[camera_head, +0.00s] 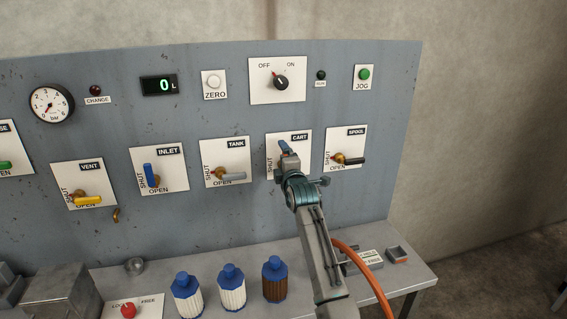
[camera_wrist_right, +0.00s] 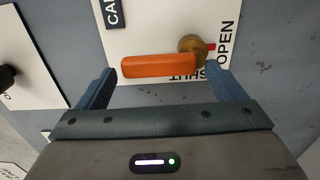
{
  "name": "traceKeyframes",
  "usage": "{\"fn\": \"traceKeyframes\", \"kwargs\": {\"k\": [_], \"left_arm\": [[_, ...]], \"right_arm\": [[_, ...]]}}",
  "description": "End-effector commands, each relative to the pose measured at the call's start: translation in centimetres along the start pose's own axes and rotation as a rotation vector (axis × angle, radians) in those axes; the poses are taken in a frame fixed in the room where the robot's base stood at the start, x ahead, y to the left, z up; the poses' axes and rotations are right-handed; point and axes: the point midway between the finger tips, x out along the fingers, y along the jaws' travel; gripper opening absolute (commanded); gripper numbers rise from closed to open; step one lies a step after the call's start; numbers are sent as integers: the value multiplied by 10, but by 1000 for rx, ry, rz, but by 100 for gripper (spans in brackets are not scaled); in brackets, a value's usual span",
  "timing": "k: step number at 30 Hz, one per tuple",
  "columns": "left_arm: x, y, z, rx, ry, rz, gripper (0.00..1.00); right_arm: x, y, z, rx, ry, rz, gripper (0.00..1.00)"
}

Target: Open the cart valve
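The cart valve sits on a white plate labelled CART (camera_head: 303,139) on the grey panel. In the right wrist view its orange lever (camera_wrist_right: 160,66) lies along the SHUT word, pointing from the brass pivot (camera_wrist_right: 193,46) toward the CART label. My right gripper (camera_head: 289,158) is in front of this plate and hides most of the valve in the head view. In the right wrist view the right gripper (camera_wrist_right: 159,72) is open, one finger near each end of the lever. Whether a finger touches it, I cannot tell. My left gripper is not in view.
Several blue-capped bottles, such as the brown one (camera_head: 274,283), stand on the bench below. An orange hose (camera_head: 371,270) curves beside my right arm.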

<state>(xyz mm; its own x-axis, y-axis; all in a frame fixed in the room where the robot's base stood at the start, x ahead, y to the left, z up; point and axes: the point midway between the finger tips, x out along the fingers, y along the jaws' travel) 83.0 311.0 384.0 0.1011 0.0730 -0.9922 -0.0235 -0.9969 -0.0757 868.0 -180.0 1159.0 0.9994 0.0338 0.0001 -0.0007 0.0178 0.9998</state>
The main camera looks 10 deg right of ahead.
Motion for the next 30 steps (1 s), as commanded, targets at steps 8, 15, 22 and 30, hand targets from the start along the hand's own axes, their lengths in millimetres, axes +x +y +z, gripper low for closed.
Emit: {"fn": "traceKeyframes", "kwargs": {"k": [8, 15, 22, 30], "left_arm": [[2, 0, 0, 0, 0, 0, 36], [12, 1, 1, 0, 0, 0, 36], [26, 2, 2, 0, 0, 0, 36], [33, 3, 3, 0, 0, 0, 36]], "right_arm": [[-3, -1, 0, 2, 0, 0, 90], [-31, -4, 0, 2, 0, 0, 90], [-72, -3, 0, 1, 0, 2, 90], [-103, -2, -1, 2, 1, 0, 90]]}}
